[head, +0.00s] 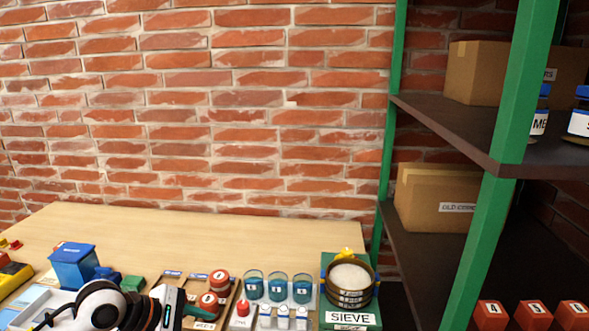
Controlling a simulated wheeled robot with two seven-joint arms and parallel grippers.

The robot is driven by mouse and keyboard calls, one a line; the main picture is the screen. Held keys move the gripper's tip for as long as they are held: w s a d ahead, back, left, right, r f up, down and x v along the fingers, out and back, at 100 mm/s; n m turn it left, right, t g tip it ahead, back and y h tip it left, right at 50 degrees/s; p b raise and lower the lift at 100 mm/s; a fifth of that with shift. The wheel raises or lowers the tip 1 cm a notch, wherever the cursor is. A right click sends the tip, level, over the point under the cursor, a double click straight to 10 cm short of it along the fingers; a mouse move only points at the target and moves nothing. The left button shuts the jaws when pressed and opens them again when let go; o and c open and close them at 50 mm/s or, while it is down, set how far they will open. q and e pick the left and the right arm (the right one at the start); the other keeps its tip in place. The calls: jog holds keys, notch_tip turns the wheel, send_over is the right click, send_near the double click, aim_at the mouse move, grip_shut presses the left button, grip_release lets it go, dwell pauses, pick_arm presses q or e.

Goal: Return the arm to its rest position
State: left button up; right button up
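My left arm comes in at the bottom left, white and black with orange rings. My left gripper (172,306) is at its end, dark and grey with a teal edge, over the front of the wooden table beside a tray with red round pieces (219,281). Its fingertips are not clear, so I cannot tell whether it is open or shut or holds anything. My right arm and gripper are not in view.
The table (200,234) is bare at the back. Along its front are a blue box (74,265), blue-filled glasses (277,287) and a round sieve (349,284) on a green board. A green-posted shelf (440,130) with cardboard boxes (478,72) stands right.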

pick_arm(q)
jog(key=s+d+r+n+t+h, duration=0.25)
jog(key=d+r+n+h, duration=0.35)
jog(key=d, duration=0.4)
notch_tip(320, 180, up, 6)
jog(key=a+f+n+t+h, duration=0.1)
jog(key=n+t+h, duration=0.2)
jog(key=n+t, duration=0.5)
jog(key=s+a+f+n+t+y, duration=0.1)
jog(key=a+f+n+y, duration=0.45)
jog(key=n+y, duration=0.6)
jog(key=s+a+f+n+t+y, duration=0.1)
jog(key=a+f+n+y, duration=0.45)
jog(key=n, duration=1.15)
jog(key=s+f+n+g, duration=1)
jog(key=s+f+g, duration=0.5)
jog(key=s, duration=0.5)
notch_tip(320, 180, down, 25)
jog(key=s+p, duration=0.1)
jog(key=s+a+f+g, duration=0.1)
jog(key=s+a+f, duration=0.1)
jog(key=s+f, duration=1.5)
jog(key=shift+s+a+m+g+p, duration=0.2)
jog(key=shift+a+m+g+p, duration=0.15)
jog(key=shift+m+p, duration=0.1)
